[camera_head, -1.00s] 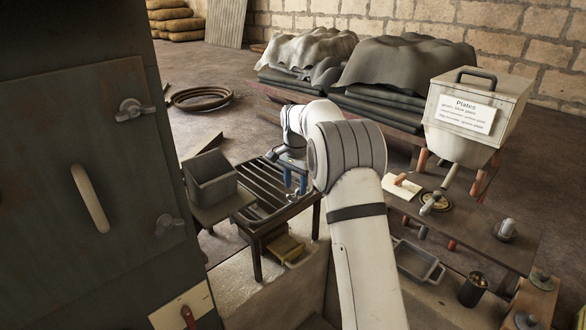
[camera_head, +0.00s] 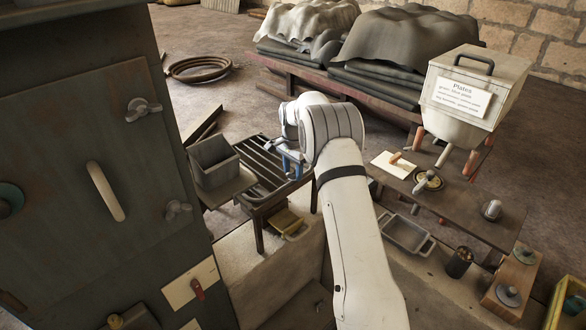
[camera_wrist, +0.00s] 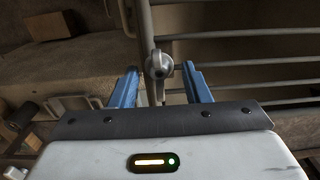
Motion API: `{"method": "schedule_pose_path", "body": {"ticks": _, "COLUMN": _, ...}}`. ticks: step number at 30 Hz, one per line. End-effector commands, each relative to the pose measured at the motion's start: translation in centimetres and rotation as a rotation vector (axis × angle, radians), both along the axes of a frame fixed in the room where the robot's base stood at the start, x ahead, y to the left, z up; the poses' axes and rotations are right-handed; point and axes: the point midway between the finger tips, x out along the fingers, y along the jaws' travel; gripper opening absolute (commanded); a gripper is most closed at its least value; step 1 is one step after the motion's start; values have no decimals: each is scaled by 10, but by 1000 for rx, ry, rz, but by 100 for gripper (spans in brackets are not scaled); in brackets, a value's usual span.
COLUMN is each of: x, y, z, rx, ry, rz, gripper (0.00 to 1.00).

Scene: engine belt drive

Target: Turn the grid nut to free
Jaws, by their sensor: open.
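The grid nut (camera_wrist: 158,66) is a grey wing nut on the frame bar of the slatted metal grid (camera_wrist: 235,37). In the wrist view it stands between the blue fingers of my gripper (camera_wrist: 160,70), one on each side. The gripper is open, with a gap visible on both sides of the nut. In the head view my gripper (camera_head: 290,163) is at the right edge of the grid (camera_head: 262,162). It and my arm hide the nut there.
A grey open box (camera_head: 213,163) stands left of the grid. A dark cabinet (camera_head: 75,150) with wing nuts and a handle fills the left. A low bench (camera_head: 455,205) with small parts, a metal tray (camera_head: 407,235) and a Plates bin (camera_head: 470,95) lie right.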

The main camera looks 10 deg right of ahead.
Motion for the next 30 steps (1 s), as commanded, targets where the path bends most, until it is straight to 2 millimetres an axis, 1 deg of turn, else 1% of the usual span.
{"method": "schedule_pose_path", "body": {"ticks": 7, "x": 0, "y": 0, "z": -2, "rx": 0, "ry": 0, "rz": 1, "gripper": 43}}
{"method": "schedule_pose_path", "body": {"ticks": 8, "x": 0, "y": 1, "z": -2, "rx": 0, "ry": 0, "rz": 1, "gripper": 41}}
{"method": "schedule_pose_path", "body": {"ticks": 23, "x": 0, "y": 1, "z": -1, "rx": 1, "ry": -1, "rz": 2, "gripper": 0}}
{"method": "schedule_pose_path", "body": {"ticks": 30, "x": 0, "y": 2, "z": -1, "rx": 0, "ry": -2, "rz": 19, "gripper": 0}}
